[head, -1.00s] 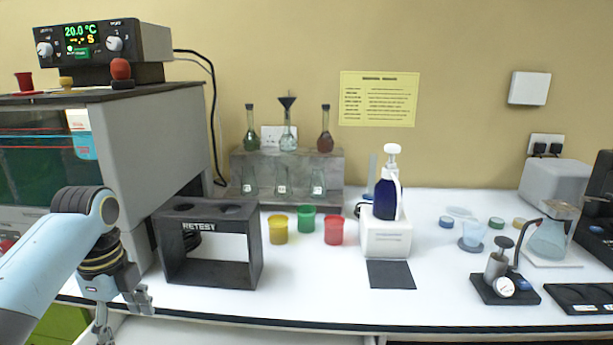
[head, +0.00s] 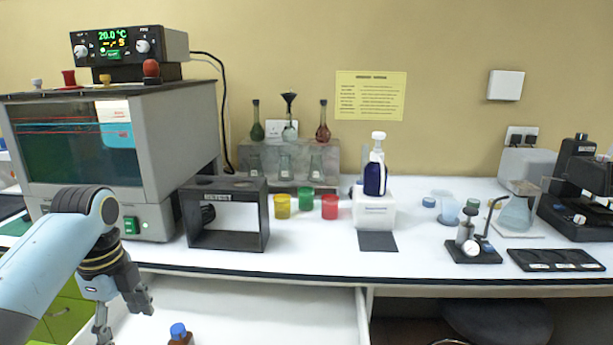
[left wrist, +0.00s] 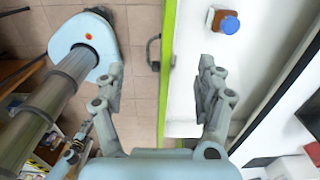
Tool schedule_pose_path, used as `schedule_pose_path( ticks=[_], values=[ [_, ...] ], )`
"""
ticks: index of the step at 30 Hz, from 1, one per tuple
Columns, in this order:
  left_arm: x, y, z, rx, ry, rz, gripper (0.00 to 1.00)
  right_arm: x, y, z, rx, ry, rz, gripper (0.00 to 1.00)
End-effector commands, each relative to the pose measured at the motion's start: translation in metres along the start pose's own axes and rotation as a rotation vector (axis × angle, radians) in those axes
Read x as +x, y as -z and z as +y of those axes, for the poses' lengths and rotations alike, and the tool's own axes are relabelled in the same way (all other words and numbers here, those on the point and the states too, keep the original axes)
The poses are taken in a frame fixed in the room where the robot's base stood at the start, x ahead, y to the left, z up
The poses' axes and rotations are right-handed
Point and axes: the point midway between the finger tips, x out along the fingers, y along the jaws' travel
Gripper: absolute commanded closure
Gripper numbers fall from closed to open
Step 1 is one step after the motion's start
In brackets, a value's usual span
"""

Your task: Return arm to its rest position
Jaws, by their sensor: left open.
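My left arm comes in from the left in the head view, bent downward. Its gripper (head: 122,315) hangs in front of the bench edge, at the left of an open white drawer. In the left wrist view the gripper (left wrist: 160,85) is open, with nothing between its fingers. A brown bottle with a blue cap (head: 180,335) stands in the drawer, to the right of the gripper and apart from it. The bottle also shows at the top of the left wrist view (left wrist: 224,21).
The open drawer (head: 250,310) juts out below the bench. A black retest rack (head: 225,241), coloured cups (head: 306,198) and a pump bottle on a white box (head: 374,208) stand on the bench. A grey oven (head: 175,150) is at left. A green edge (left wrist: 168,60) runs beside the gripper.

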Motion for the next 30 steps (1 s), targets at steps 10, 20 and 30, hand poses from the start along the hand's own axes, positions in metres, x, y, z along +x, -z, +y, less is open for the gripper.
schedule_pose_path(
  ticks=[10,20,30],
  values=[
    [0.051,0.005,0.037,0.001,-0.079,0.01,0.28,0.015,0.002,-0.001,0.0,0.0,0.006,0.68],
    [0.142,0.013,0.11,-0.013,-0.231,0.025,0.28,0.038,-0.002,-0.003,0.0,0.0,0.002,0.68],
    [0.334,0.026,0.276,-0.306,-0.366,-0.038,0.28,0.086,-0.014,-0.007,-0.001,0.001,-0.009,0.68]
  ],
)
